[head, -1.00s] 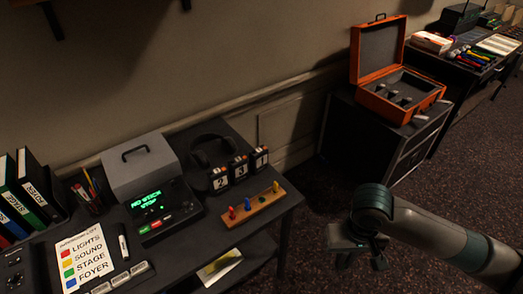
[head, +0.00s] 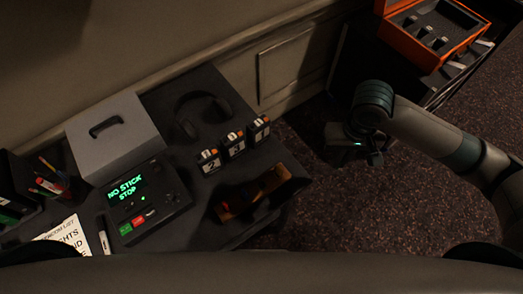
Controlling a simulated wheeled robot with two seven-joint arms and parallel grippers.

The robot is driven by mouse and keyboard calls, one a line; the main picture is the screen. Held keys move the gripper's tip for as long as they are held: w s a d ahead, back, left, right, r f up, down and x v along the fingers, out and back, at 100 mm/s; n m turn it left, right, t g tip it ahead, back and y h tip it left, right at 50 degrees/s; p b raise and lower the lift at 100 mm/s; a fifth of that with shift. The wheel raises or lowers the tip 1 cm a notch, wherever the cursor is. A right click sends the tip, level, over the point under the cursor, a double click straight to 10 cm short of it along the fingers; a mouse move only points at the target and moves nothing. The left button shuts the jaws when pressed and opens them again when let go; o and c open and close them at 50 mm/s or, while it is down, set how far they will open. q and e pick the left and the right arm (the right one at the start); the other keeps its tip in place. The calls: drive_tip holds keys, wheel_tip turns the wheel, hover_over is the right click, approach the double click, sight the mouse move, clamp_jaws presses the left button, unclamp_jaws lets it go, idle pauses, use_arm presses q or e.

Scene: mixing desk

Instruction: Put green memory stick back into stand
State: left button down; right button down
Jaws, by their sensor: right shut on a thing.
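The wooden stand (head: 232,204) lies near the desk's right front corner, largely in dark shadow. The sticks in it are hard to make out now; a second ago red, blue and yellow ones showed, and one green-marked place with no stick standing in it. My right gripper (head: 352,160) is out over the carpet, right of the desk and apart from the stand. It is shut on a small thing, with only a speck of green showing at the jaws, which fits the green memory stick. My left gripper is not in view.
A console (head: 150,199) reads "NO STICK STOP". A grey box (head: 115,137), headphones (head: 203,112) and several number blocks (head: 234,143) stand on the desk. An open orange case (head: 432,52) is at upper right. Carpet lies clear between. My own body covers the bottom edge.

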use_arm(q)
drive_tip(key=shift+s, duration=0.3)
use_arm(e)
drive_tip(key=shift+a+r, duration=0.1)
